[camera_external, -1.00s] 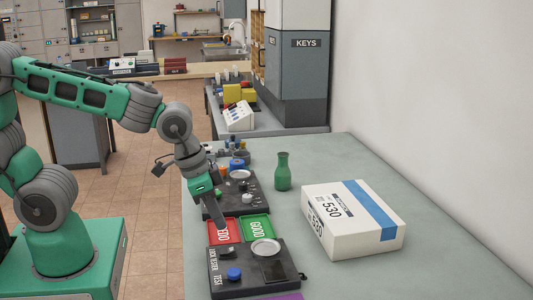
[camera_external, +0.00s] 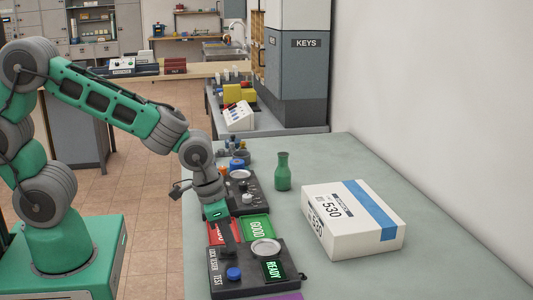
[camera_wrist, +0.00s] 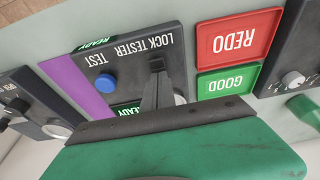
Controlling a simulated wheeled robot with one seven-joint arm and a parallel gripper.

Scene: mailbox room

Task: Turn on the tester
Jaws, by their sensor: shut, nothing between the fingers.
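The lock tester (camera_external: 254,279) is a dark box on the table, marked LOCK TESTER and TEST. It has a blue button (camera_external: 234,273), a round pale dish (camera_external: 265,247) and a display (camera_external: 274,269) lit green with READY. The tester also shows in the wrist view (camera_wrist: 128,65), with the blue button (camera_wrist: 106,82) and green READY strips. My gripper (camera_external: 233,243) is shut and empty, its fingertips at the tester's edge by the lettering, apart from the blue button. In the wrist view the fingers (camera_wrist: 157,88) cover part of the tester; I cannot tell whether they touch it.
Red REDO (camera_external: 216,235) and green GOOD (camera_external: 257,229) trays lie behind the tester. Another dark device (camera_external: 247,203) stands beyond them. A green bottle (camera_external: 283,171) and a white box (camera_external: 353,220) marked 530 stand to the right. A purple mat (camera_wrist: 79,86) lies beside the tester. The table's right front is clear.

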